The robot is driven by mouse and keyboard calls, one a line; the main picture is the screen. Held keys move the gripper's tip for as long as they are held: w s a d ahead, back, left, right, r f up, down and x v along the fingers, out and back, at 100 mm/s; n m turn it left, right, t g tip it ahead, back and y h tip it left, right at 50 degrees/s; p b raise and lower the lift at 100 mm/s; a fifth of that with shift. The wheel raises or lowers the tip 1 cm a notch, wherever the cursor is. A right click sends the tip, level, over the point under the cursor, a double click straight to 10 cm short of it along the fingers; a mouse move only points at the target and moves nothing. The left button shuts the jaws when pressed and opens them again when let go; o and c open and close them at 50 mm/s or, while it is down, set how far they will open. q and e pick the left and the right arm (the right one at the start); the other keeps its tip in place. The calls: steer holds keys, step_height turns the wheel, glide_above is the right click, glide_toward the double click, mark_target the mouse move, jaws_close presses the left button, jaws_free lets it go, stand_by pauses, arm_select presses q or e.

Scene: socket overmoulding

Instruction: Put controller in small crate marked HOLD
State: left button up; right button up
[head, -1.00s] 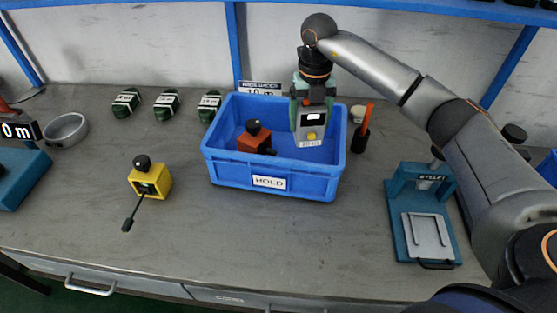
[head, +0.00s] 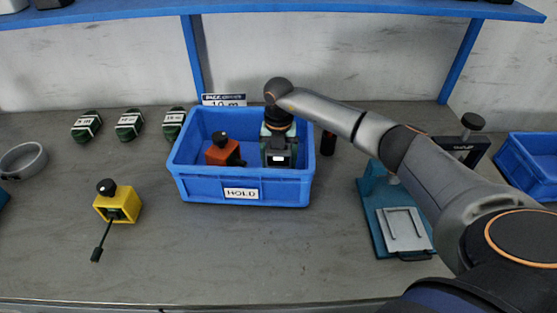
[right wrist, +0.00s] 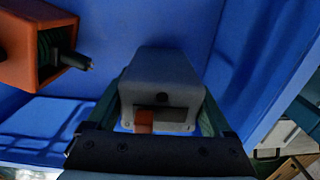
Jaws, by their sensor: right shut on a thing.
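The small blue crate (head: 285,190) marked HOLD (head: 241,193) stands mid-bench in the head view. My right gripper (head: 278,147) is down inside its right half, shut on the grey controller (right wrist: 162,68). In the head view the controller's pale screen (head: 277,158) shows just under the gripper, and its lower part is hidden by the crate's front wall. In the right wrist view the controller sits between the fingers; I cannot tell whether it touches the crate floor. My left gripper is not in view.
An orange box with a black knob (head: 220,150) is in the crate, left of the controller. A yellow box (head: 118,204) with a cable stands left of the crate, a teal press (head: 376,215) right of it. Several dark green pieces (head: 130,125) lie behind left.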

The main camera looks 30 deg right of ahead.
steer(key=shift+f, duration=0.2)
steer(key=shift+f, duration=0.1)
steer(key=o, duration=1.2)
steer(key=shift+o, duration=0.2)
steer(key=shift+r, duration=0.2)
step_height(320, 180, up, 12)
steer(key=shift+f, duration=0.1)
